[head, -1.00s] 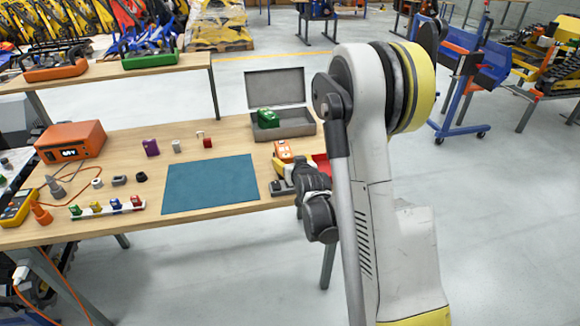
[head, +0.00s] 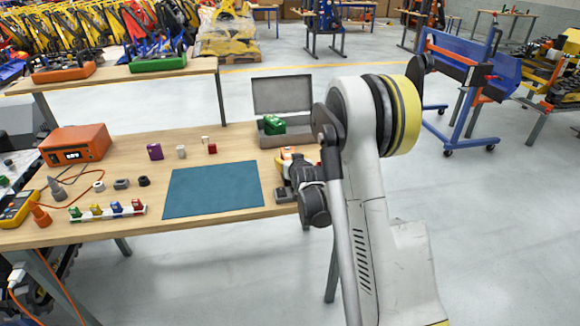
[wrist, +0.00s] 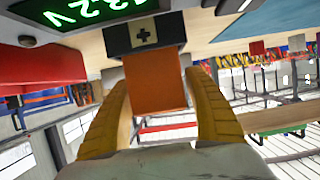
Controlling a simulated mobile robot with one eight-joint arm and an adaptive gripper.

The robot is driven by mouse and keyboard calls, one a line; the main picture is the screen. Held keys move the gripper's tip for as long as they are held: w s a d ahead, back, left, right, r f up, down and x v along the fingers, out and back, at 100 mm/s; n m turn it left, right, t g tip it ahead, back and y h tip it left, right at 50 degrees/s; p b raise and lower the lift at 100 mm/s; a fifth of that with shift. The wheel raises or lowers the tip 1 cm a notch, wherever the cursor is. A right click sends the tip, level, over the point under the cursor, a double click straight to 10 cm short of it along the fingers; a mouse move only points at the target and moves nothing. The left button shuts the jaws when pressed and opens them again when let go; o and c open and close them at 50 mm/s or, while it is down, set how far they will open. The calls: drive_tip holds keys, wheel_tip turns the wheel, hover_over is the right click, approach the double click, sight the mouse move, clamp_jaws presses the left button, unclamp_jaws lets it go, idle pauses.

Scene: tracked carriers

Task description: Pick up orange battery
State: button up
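The orange battery (wrist: 155,85) is an orange block with a dark end marked with a plus sign, in the middle of the wrist view. In the head view its top (head: 288,153) shows near the right end of the workbench, mostly hidden by my arm. My gripper (wrist: 158,78) has its two yellow fingers on either side of the battery. Narrow gaps seem to show beside the block, so the gripper looks open around it; firm contact is not visible. In the head view the fingers are mostly hidden.
A green block (head: 273,124) sits in an open grey case (head: 290,138) behind the battery. A blue mat (head: 213,188) lies left of my gripper. A green-lit display (wrist: 90,10) and a red surface (wrist: 40,68) are close by in the wrist view.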

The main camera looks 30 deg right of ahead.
drive_tip(key=shift+r, duration=0.1)
drive_tip(key=c, duration=1.1)
drive_tip(key=shift+c, duration=0.2)
